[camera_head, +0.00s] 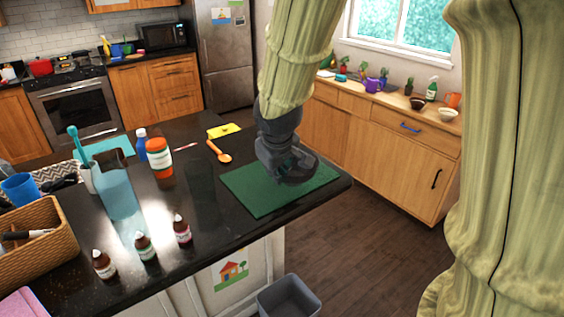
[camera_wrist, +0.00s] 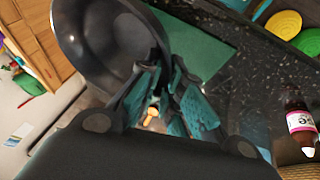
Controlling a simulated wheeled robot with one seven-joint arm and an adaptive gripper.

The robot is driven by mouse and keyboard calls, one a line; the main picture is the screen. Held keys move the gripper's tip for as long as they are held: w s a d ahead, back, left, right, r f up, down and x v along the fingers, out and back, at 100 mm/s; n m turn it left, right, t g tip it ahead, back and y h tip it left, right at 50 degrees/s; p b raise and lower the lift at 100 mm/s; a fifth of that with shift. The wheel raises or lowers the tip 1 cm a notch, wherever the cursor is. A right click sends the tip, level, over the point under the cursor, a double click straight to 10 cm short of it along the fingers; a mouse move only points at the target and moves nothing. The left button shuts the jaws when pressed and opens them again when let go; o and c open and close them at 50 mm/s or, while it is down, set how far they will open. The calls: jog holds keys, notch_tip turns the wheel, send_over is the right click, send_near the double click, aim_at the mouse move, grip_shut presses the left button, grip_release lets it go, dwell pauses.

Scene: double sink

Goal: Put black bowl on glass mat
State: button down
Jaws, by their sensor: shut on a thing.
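My gripper (camera_head: 284,166) is over the right part of the black counter. The wrist view shows its teal fingers (camera_wrist: 165,75) closed on the rim of the black bowl (camera_wrist: 105,40). In the head view the dark bowl (camera_head: 303,169) shows partly behind my gripper, over the green mat (camera_head: 250,198). The mat lies flat near the counter's right end and also shows in the wrist view (camera_wrist: 205,45), beside the bowl. The bowl looks tilted in the wrist view. I cannot tell whether it touches the mat.
A wooden spoon (camera_head: 220,152) and a yellow item (camera_head: 224,130) lie behind the mat. An orange-and-white jar (camera_head: 160,158), a blue pitcher (camera_head: 118,188) and small dropper bottles (camera_head: 182,229) stand to the left. The mat's front left is bare. A grey bin (camera_head: 288,296) stands below.

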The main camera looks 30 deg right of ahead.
jog(key=w+d+p, duration=0.1)
jog(key=w+d, duration=0.1)
jog(key=w, duration=0.1)
jog(key=w+d+p, duration=0.1)
jog(key=w+d, duration=0.2)
jog(key=w+d+p, duration=0.2)
jog(key=w, duration=0.1)
jog(key=shift+w+d+f, duration=0.15)
jog(key=shift+d+f, duration=0.05)
jog(key=shift+f, duration=0.15)
jog(key=shift+f+p, duration=0.7)
jog(key=shift+f, duration=1.15)
jog(key=shift+f, duration=0.15)
jog(key=c, duration=1.6)
grip_release()
jog(key=shift+o, duration=0.2)
jog(key=shift+r, duration=0.25)
jog(key=b+v, duration=0.2)
jog(key=v, duration=1)
jog(key=shift+f, duration=0.1)
